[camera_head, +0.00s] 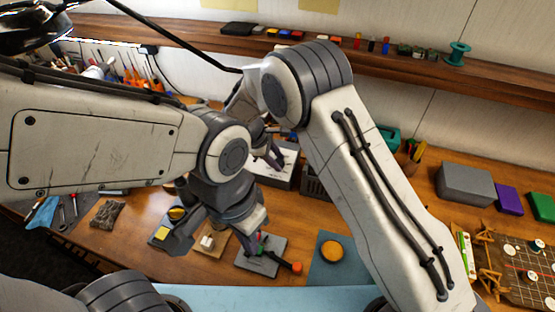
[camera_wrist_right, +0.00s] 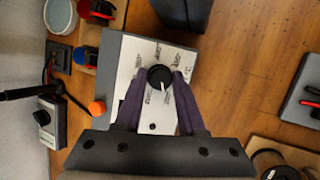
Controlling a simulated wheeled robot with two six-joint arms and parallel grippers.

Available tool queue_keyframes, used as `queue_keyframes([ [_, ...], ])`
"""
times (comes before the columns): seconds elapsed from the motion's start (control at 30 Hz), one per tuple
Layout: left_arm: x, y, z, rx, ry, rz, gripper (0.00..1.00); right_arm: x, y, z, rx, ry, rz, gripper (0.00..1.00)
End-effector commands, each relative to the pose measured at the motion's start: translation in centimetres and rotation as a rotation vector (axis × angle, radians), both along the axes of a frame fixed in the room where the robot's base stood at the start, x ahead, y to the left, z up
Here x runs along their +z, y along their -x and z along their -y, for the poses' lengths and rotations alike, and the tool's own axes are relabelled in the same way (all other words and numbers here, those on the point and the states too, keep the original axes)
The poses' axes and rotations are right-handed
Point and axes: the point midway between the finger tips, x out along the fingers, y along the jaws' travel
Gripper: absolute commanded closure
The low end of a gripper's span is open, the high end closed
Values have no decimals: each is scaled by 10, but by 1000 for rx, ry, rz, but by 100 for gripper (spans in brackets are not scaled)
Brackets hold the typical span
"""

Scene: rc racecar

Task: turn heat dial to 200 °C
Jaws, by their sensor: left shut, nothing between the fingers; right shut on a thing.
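The heat dial (camera_wrist_right: 160,77) is a round black knob with a white pointer mark. It sits on the white face plate of a grey box (camera_wrist_right: 118,48), with small markings around it that are too small to read. In the right wrist view the mark points toward the lower right. My right gripper (camera_wrist_right: 160,82) is shut on the dial, one dark finger on each side. In the head view my right gripper (camera_head: 268,152) is over the white-topped box (camera_head: 282,178), and the dial is hidden.
An orange-tipped tool (camera_head: 296,268) on a grey pad, a blue mat (camera_head: 318,272) with an amber dish and a small wooden block lie in front. A dark bin (camera_head: 317,182) stands beside the box. A grey box (camera_head: 466,184) and a game board stand at right.

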Motion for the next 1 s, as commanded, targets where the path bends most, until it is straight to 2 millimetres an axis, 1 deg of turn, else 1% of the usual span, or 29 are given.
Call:
queue_keyframes([
  [0.2, -2, 0, 0, 0, 0, 0, 100, 0, 1, -1, 122, 45, -14, 100],
  [0.4, -2, 0, 0, 0, 0, 0, 100, 0, 1, -2, 185, 68, -21, 100],
  [0.97, -3, 0, 0, 0, 0, 0, 100, 0, 1, -2, 212, 79, -26, 100],
  [1.0, -3, 0, 0, 0, 0, 0, 100, 0, 1, -2, 212, 79, -26, 54],
])
